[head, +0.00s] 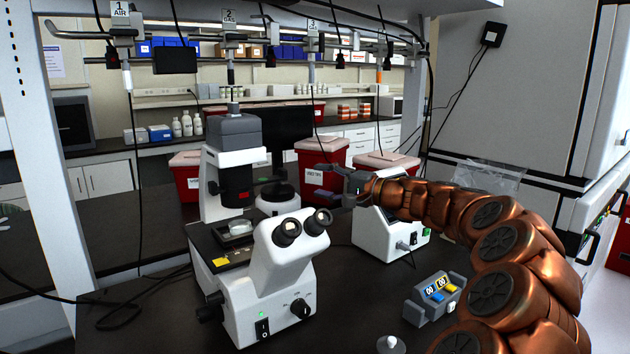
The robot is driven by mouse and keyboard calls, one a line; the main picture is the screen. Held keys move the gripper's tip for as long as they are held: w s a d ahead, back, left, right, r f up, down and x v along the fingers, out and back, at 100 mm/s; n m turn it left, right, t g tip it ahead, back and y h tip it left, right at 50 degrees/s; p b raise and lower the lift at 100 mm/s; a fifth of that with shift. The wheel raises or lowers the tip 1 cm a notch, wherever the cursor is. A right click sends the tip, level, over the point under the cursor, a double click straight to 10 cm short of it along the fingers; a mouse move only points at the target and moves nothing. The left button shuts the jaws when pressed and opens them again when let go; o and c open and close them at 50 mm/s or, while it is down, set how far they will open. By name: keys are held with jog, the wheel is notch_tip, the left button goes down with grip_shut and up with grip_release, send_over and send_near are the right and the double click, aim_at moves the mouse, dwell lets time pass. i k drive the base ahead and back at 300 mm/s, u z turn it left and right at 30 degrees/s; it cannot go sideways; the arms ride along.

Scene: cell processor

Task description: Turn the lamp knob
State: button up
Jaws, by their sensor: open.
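The white microscope (262,285) stands on the dark bench, left of the middle. A round black knob (300,308) is on the lower right of its front face, the likely lamp knob, with small markings around it. A black rocker switch (262,328) sits to its left. My gripper (338,180) is open and empty, raised above and behind the eyepieces, well apart from the knob. It points left, and its fingers look small and dark against the background. Nothing covers the knob.
A grey counter with blue and yellow buttons (437,296) lies right of the microscope. A white box-shaped device (385,235) stands behind it, partly hidden by my arm. Red bins (322,165) are behind. Black cables hang from the overhead rail. Bare bench lies between the microscope and the counter.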

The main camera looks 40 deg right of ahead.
aim_at(217, 298)
jog(key=k, duration=1)
